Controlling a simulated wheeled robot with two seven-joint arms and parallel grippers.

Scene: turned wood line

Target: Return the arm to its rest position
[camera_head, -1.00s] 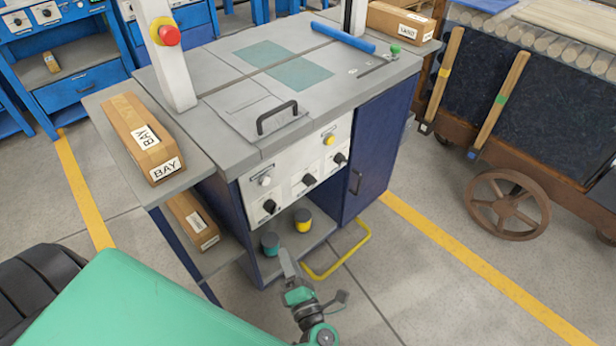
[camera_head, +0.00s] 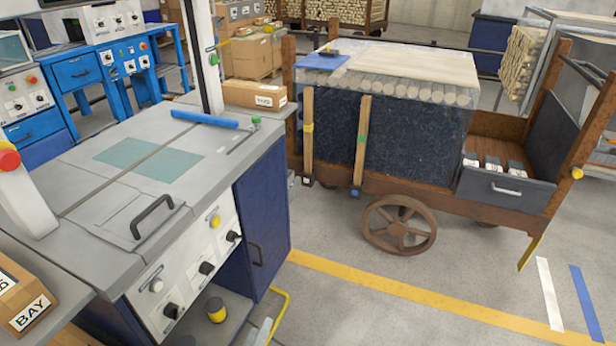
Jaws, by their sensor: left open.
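Only a small grey tip of my left gripper (camera_head: 264,331) shows, at the bottom edge of the head view, in front of the machine's lower shelf opening. It is open, and I see nothing held at the visible tip. The rest of the left arm is below the picture. My right gripper is not in view. The grey-topped machine (camera_head: 90,165) stands at the left, close to the left gripper. A yellow-topped dark canister (camera_head: 216,310) stands on its lower shelf, to the left of the visible tip.
A yellow tubular rail (camera_head: 284,305) sticks out by the machine's base. A BAY box (camera_head: 28,305) is on the side shelf at lower left. A wheeled cart (camera_head: 440,190) stands at the right. The floor (camera_head: 400,320) between machine and cart is open.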

